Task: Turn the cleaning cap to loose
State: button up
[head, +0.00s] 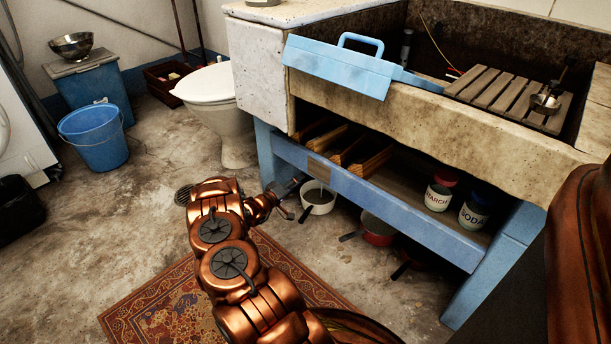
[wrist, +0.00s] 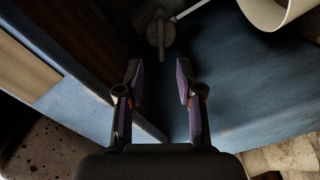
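My gripper (head: 291,202) is low beside the left end of the blue shelf frame under the stone trough. In the wrist view my gripper (wrist: 158,75) is open, with its two fingers apart and nothing between them. A grey round fitting with a short bar (wrist: 160,32) lies ahead of the gap, beyond the fingertips and apart from them. A thin pale rod runs from it to the upper right. It looks like the cleaning cap, but the dim light leaves this unsure. I cannot make out the cap in the head view.
A white pan (head: 318,200) stands on the floor just right of my gripper; a pale curved rim (wrist: 278,10) shows in the wrist view. A red pan (head: 378,230) is farther right. The blue shelf rail (head: 400,205) runs above. A toilet (head: 215,105) stands behind; a rug (head: 160,305) lies in front.

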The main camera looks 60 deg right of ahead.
jog(key=shift+v, duration=1.55)
jog(key=shift+s, duration=0.1)
